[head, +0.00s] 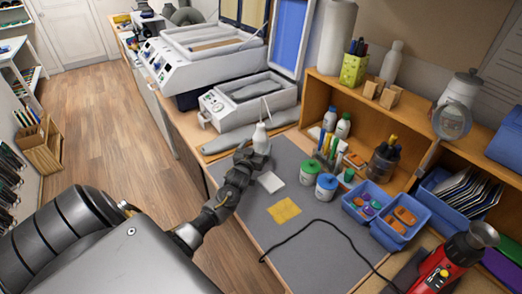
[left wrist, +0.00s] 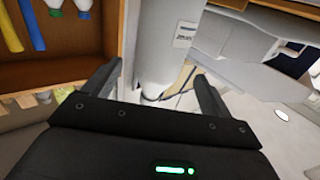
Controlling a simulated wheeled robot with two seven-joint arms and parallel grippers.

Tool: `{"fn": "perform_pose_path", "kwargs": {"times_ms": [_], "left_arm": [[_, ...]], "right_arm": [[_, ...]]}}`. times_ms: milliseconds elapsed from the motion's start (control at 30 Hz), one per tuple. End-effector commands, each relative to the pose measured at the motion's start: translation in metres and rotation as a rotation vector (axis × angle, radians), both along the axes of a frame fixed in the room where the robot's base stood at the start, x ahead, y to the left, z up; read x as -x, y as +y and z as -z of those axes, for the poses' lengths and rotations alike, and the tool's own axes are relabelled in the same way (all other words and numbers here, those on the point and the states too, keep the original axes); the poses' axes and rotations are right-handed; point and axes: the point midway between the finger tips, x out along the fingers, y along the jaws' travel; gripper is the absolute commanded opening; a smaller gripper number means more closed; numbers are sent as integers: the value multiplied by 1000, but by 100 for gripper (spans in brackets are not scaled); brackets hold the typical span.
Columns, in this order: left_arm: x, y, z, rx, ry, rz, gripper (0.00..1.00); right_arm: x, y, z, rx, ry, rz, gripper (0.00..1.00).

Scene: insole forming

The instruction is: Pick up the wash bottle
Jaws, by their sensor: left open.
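The wash bottle (head: 261,138) is white with a thin spout and stands upright at the back left of the grey work mat (head: 320,240). My left gripper (head: 248,156) is right beside its lower part, on the near side. In the left wrist view, the white bottle body (left wrist: 168,40) fills the gap between the two open fingers of that gripper (left wrist: 156,85). I cannot tell whether either finger touches it. The bottle's base is partly hidden by the gripper in the head view. My right gripper is not in view.
Green-lidded (head: 310,172) and blue-lidded (head: 326,187) jars stand to the right. A white machine (head: 240,102) is behind the bottle. A black cable crosses the mat; its front is otherwise clear.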

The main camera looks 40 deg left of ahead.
Motion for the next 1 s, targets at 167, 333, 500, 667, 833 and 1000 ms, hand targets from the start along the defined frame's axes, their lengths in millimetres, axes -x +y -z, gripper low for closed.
{"fn": "perform_pose_path", "kwargs": {"times_ms": [167, 333, 500, 667, 833, 1000], "left_arm": [[-25, 7, 4, -2, -5, 1, 84], [-44, 13, 3, -2, -2, 1, 84], [-49, 15, -1, -1, 0, 1, 84], [-49, 15, -1, -1, 0, 1, 81], [-48, 15, -1, 0, 0, 1, 59], [-48, 15, -1, 0, 0, 1, 37]], "right_arm": [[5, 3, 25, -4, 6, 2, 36], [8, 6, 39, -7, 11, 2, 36], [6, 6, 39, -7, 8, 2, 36], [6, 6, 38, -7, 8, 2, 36], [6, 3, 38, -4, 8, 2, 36], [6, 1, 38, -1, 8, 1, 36]]}}
